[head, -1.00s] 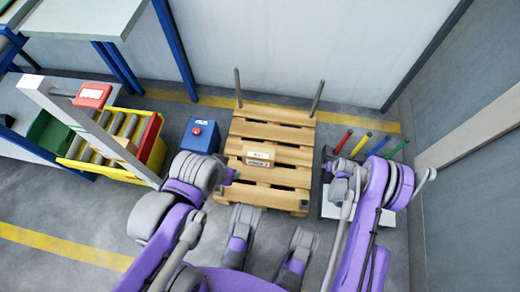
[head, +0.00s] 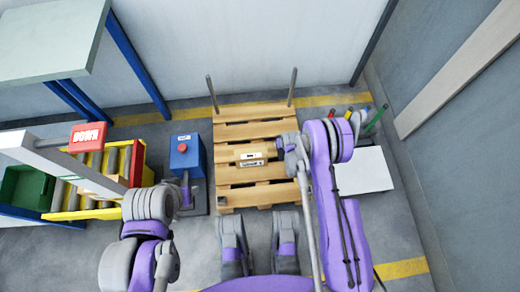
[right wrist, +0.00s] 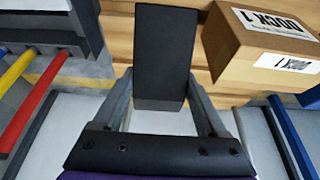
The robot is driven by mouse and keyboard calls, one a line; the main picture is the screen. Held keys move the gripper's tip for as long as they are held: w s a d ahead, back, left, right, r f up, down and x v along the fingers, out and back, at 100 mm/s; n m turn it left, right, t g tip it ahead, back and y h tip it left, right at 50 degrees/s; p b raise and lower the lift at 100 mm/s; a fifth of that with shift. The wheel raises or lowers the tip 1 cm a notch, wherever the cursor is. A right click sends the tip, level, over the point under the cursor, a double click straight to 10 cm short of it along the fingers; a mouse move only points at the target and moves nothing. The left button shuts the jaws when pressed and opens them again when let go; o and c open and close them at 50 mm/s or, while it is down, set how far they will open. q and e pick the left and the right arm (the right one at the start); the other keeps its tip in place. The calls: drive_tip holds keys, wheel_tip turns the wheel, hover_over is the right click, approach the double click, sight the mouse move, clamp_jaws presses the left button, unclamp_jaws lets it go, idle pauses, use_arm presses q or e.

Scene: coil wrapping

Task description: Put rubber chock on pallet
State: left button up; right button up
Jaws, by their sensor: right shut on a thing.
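The rubber chock (right wrist: 163,50) is a black block between the fingers of my right gripper (right wrist: 163,88) in the right wrist view. My right gripper is shut on it and holds it over the wooden pallet (right wrist: 116,40). In the head view the pallet (head: 235,131) lies at the centre, and my right gripper (head: 288,150) is at its right edge. The chock cannot be made out there. My left gripper (head: 186,194) is left of the pallet, by the blue box; its fingers are too small to read.
A cardboard box (head: 251,154) sits on the pallet and shows close right of the chock in the wrist view (right wrist: 262,45). Two upright posts (head: 292,87) stand at the pallet's back. A blue box with red button (head: 184,158) is left. Coloured bars (head: 375,119) are right.

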wheel_tip(320, 180, down, 5)
drive_tip(key=shift+r+b, duration=0.1)
drive_tip(key=shift+b, duration=0.5)
drive_tip(key=shift+f+b, duration=0.55)
drive_tip(key=shift+f, duration=1.65)
drive_tip(key=shift+f, duration=0.1)
drive_tip(key=o, duration=1.5)
